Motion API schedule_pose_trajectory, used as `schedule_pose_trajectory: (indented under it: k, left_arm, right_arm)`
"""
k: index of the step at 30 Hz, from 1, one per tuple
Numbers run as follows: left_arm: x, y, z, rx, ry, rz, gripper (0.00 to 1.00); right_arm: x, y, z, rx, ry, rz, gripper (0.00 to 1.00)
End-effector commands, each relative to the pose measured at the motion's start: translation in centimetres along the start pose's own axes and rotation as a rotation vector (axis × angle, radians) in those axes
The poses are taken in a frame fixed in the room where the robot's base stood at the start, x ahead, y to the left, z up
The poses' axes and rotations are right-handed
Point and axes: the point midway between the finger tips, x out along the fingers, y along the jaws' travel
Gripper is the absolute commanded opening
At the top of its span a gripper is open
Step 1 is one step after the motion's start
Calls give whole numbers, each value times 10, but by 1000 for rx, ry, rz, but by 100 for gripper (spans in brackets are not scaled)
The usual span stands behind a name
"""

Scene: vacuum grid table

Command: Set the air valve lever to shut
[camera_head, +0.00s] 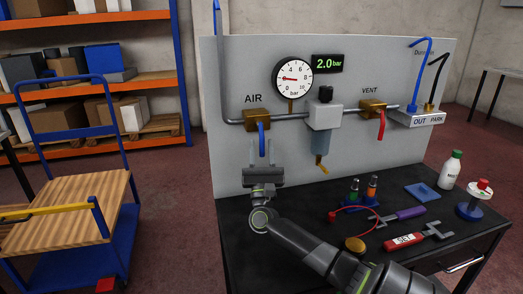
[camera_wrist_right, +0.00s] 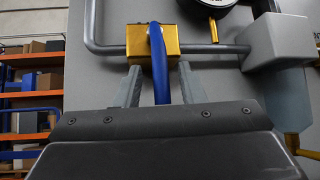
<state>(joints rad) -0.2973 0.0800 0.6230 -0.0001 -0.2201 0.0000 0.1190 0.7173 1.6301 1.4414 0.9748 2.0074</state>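The AIR valve is a brass block (camera_head: 257,115) on the grey pipe at the left of the panel. Its blue lever (camera_head: 262,144) hangs down, across the line of the pipe. My right gripper (camera_head: 263,160) is just below the valve, pointing at the panel. In the right wrist view, its two fingers (camera_wrist_right: 160,88) stand open on either side of the blue lever (camera_wrist_right: 159,62), with gaps on both sides. The brass valve block also shows there (camera_wrist_right: 140,42). The lever's lower end is hidden behind the gripper body. My left gripper is not in view.
A round gauge (camera_head: 291,78) and a display (camera_head: 328,64) reading 2.0 bar are above. A filter (camera_head: 324,116) and a red-levered VENT valve (camera_head: 373,107) are to the right. Tools and a white bottle (camera_head: 450,170) lie or stand on the black table (camera_head: 300,215).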

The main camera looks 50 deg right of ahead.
Motion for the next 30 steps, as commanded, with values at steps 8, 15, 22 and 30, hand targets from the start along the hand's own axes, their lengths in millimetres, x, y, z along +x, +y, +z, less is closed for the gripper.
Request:
schedule_pose_trajectory:
  k: [8,15,22,30]
  left_arm:
    - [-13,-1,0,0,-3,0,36]
    - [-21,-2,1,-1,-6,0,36]
    - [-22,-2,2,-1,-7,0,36]
    - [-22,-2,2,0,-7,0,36]
  right_arm:
    - [-33,0,26,3,6,0,36]
    - [-72,1,61,4,5,-1,36]
    - [-93,2,80,2,3,-1,36]
    - [-96,2,84,1,0,0,36]
